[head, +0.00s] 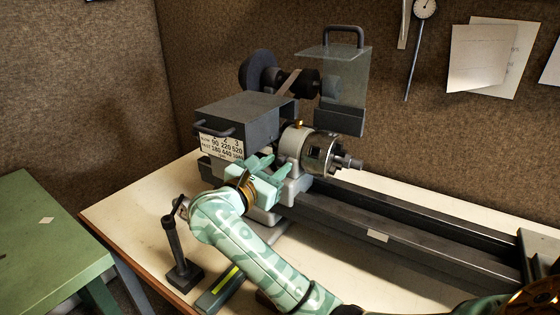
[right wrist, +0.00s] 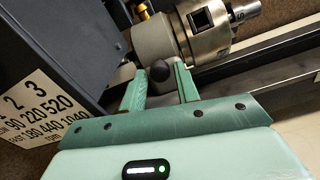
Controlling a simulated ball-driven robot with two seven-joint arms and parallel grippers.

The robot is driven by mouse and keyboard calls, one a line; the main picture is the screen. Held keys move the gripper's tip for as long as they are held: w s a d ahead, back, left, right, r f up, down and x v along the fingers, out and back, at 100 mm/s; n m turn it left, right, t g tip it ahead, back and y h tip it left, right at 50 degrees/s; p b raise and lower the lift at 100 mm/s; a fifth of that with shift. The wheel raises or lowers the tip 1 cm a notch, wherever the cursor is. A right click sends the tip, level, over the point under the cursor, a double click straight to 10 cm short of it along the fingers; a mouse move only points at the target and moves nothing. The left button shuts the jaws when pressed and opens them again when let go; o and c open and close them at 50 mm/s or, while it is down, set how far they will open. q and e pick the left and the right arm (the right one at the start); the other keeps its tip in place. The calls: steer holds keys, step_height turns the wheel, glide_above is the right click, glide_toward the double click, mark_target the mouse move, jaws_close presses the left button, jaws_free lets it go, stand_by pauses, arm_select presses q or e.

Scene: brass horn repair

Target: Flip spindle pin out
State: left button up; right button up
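The grey lathe headstock (head: 293,141) carries a steel chuck (head: 322,153), which also shows in the right wrist view (right wrist: 207,30). A small brass-coloured pin (head: 299,124) stands on top of the headstock behind the chuck; it also shows in the right wrist view (right wrist: 144,12). A black ball knob (right wrist: 159,71) sits between the fingertips of my right gripper (right wrist: 160,80), with a visible gap beside the fingers. My right gripper (head: 264,174) is open at the front of the headstock. Which part is the spindle pin is not certain. My left gripper is not in view.
The dark lathe bed (head: 390,218) runs right from the headstock. A gear box with a speed plate (head: 222,147) is just left of my right gripper. A clear guard (head: 340,75) stands raised behind the chuck. A black post (head: 176,248) stands on the bench's front left.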

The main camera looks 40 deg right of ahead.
steer(key=shift+r, duration=0.1)
steer(key=shift+c, duration=0.9)
jaws_close()
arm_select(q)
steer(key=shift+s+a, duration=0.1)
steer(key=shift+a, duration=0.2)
arm_select(e)
steer(key=shift+v, duration=1)
steer(key=shift+o, duration=0.9)
jaws_free()
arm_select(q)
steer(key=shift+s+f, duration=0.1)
arm_select(e)
steer(key=shift+a, duration=0.1)
